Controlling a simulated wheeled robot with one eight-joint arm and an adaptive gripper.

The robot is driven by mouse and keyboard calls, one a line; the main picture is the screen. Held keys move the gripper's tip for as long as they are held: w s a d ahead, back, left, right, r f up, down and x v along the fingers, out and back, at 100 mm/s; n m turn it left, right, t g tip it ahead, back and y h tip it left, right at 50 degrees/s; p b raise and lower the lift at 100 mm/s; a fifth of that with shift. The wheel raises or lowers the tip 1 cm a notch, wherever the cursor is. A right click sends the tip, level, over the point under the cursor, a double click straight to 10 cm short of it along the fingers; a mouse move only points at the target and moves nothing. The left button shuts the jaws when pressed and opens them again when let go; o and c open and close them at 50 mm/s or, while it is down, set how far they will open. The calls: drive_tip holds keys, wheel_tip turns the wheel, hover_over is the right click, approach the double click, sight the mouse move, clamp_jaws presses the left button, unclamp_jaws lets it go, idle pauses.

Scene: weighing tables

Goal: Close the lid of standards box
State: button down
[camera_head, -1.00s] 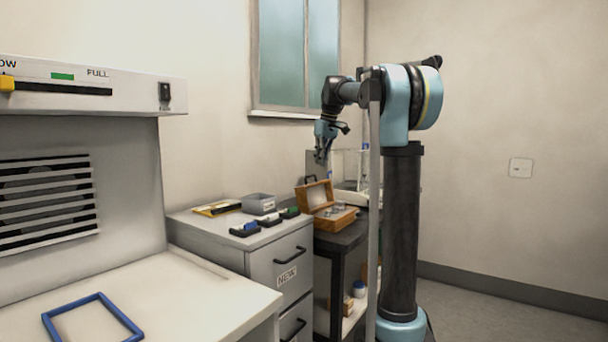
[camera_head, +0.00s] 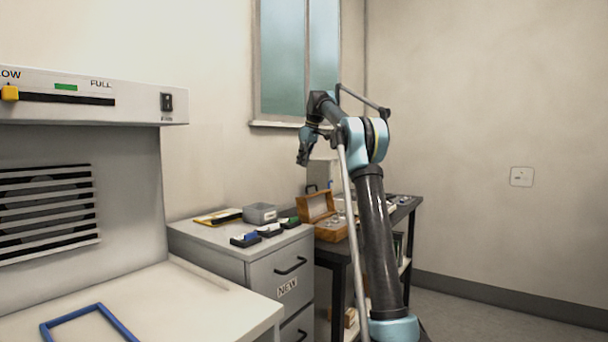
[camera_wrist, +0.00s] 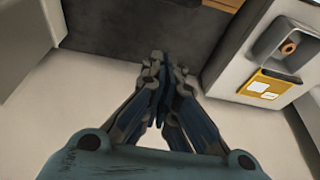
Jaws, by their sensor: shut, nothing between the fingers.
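The standards box (camera_head: 330,232) is a wooden box on the dark table beside the drawer cabinet. Its lid (camera_head: 317,206) stands open, tilted up at the left rear side. Small items inside are too small to make out. My gripper (camera_head: 302,160) is shut and empty, in the air above the box and somewhat to its left in the head view. It points downward and touches nothing. In the wrist view my gripper (camera_wrist: 165,62) shows with its fingertips together.
A grey drawer cabinet (camera_head: 230,252) left of the box bears a grey bin (camera_head: 260,213), a yellow folder (camera_head: 217,217) and several dark holders. The dark table (camera_head: 400,215) continues right behind my arm. A white bench (camera_head: 190,310) with a blue frame (camera_head: 85,322) is at the front left.

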drive_tip(key=x, duration=1)
drive_tip(key=s+d, duration=0.1)
drive_tip(key=s+d+r, duration=0.1)
drive_tip(key=d, duration=0.1)
drive_tip(key=shift+s+d, duration=0.2)
drive_tip(key=shift+s, duration=0.05)
drive_tip(key=shift+a, duration=0.1)
